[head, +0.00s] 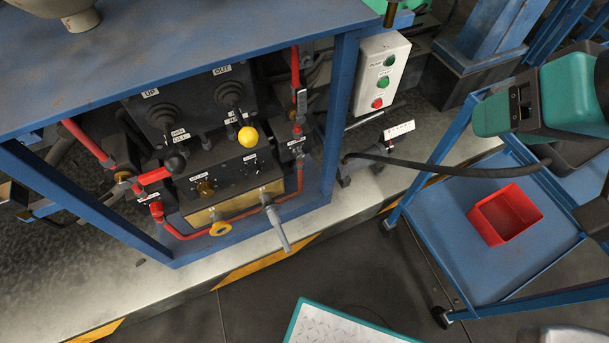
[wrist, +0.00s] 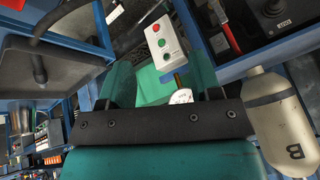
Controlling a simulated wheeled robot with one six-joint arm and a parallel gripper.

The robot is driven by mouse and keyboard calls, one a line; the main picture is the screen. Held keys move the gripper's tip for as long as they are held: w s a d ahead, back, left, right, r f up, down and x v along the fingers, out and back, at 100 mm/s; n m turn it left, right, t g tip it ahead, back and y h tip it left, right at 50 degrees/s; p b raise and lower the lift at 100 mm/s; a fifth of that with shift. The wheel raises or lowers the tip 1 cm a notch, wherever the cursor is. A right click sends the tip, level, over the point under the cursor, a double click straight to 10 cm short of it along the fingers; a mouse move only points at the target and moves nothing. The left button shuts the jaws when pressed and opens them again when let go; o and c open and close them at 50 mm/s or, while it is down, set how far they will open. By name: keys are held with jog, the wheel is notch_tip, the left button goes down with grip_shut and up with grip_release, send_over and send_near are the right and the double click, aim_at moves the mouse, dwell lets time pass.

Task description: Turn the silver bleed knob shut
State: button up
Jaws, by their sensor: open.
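The valve panel (head: 230,168) sits inside the blue frame, with a brass knob (head: 205,188), a grey lever (head: 278,227) and small dark knobs on its face. Its labels are too small to read, so I cannot say for certain which part is the silver bleed knob. My teal gripper (head: 495,112) is at the upper right, above the blue cart and well apart from the panel. In the wrist view my gripper (wrist: 160,78) shows two teal fingers spread apart, with nothing between them. No silver knob is clear in that view.
A white button box (head: 381,73) is on the frame's right post; it also shows in the wrist view (wrist: 161,45). A black hose (head: 440,163) runs across to the right. The blue cart (head: 435,215) holds a red bin (head: 532,220).

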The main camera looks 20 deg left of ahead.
jog(key=w+a+f+m+t+b, duration=0.1)
jog(key=w+a+f+t+b, duration=0.1)
jog(key=f+b, duration=0.55)
jog(key=w+a+f+t+b, duration=0.1)
jog(key=w+f+t+b, duration=0.15)
jog(key=f+b, duration=0.5)
jog(key=n+t+y+b, duration=0.4)
jog(key=y+b, duration=0.5)
jog(key=b, duration=2.1)
send_near(302, 157)
jog(key=p+x, duration=0.2)
jog(key=p, duration=0.2)
jog(key=p+x, duration=0.1)
jog(key=p, duration=0.4)
jog(key=p+x, duration=0.2)
jog(key=p, duration=0.3)
jog(key=shift+w+a+r, duration=0.2)
jog(key=shift+a+r, duration=0.05)
jog(key=shift+r, duration=0.15)
jog(key=p+x, duration=0.3)
jog(key=p, duration=0.3)
jog(key=shift+w+a+f+p, duration=0.1)
jog(key=shift+w+f+p, duration=0.05)
jog(key=shift+p, duration=0.15)
jog(key=shift+w+a+f+p, duration=0.3)
jog(key=shift+a+p, duration=0.1)
jog(key=shift+p, duration=0.35)
